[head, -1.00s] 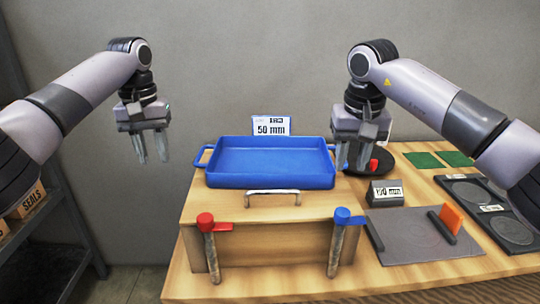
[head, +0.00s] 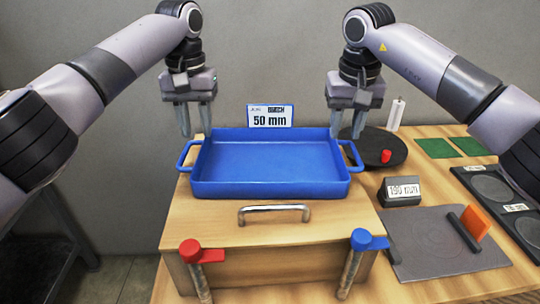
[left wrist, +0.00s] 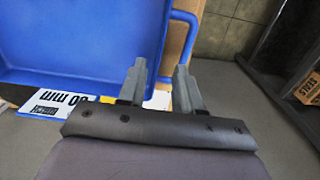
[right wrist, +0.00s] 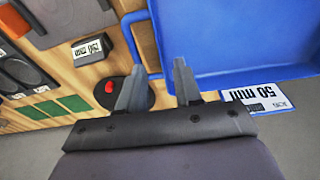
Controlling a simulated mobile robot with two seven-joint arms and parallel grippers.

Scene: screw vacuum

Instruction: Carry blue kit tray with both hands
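The blue kit tray (head: 270,165) sits level and empty on a wooden drawer box, with a loop handle on its left and right sides. My left gripper (head: 194,119) is open and empty above the tray's left rear corner. In the left wrist view the left fingers (left wrist: 158,85) point toward the left handle (left wrist: 188,35), apart from it. My right gripper (head: 350,124) is open and empty above the right rear corner. In the right wrist view the right fingers (right wrist: 158,88) are on either side of the line of the tray's right handle (right wrist: 130,40); contact cannot be told.
A 50 mm sign (head: 270,116) stands behind the tray. A red-headed tool (head: 192,255) and a blue-headed tool (head: 360,245) stand in front of the box. A dark disc (head: 392,150), a 190 mm block (head: 402,191) and a grey plate (head: 430,245) lie to the right.

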